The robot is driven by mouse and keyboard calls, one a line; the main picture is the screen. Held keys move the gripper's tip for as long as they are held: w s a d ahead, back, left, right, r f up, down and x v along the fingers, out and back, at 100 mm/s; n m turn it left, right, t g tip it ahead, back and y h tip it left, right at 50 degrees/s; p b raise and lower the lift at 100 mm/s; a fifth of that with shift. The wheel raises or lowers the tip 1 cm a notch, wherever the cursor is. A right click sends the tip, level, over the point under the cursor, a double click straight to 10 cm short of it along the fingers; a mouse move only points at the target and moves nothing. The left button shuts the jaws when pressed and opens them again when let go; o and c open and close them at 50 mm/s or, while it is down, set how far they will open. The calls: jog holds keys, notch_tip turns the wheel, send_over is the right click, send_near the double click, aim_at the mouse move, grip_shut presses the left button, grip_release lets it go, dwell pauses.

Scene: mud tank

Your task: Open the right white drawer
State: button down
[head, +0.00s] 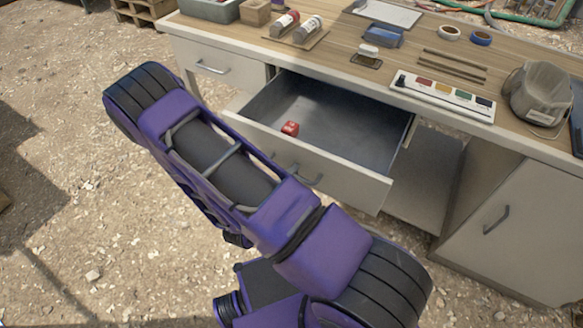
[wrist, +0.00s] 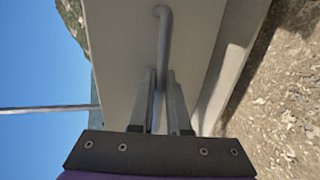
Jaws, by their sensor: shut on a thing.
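The right white drawer (head: 340,178) is pulled well out of the desk in the head view, showing its dark grey inside. In the wrist view the white drawer front (wrist: 118,65) fills the middle and the handle (wrist: 165,45) runs down between my fingers. My gripper (wrist: 162,80) is shut on the handle. In the head view my arm hides the gripper.
The left drawer (head: 208,75) is shut. A cupboard door (head: 515,225) with a handle stands at the right. Gravel ground in front is clear.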

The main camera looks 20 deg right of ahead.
jog(key=shift+f+v, duration=0.2)
jog(key=shift+v, duration=0.8)
jog(key=c, duration=0.9)
grip_release()
jog(key=shift+a, duration=0.1)
jog(key=v, duration=1.7)
jog(key=shift+s+a+p, duration=0.1)
jog(key=shift+a+p, duration=0.05)
jog(key=shift+p, duration=0.15)
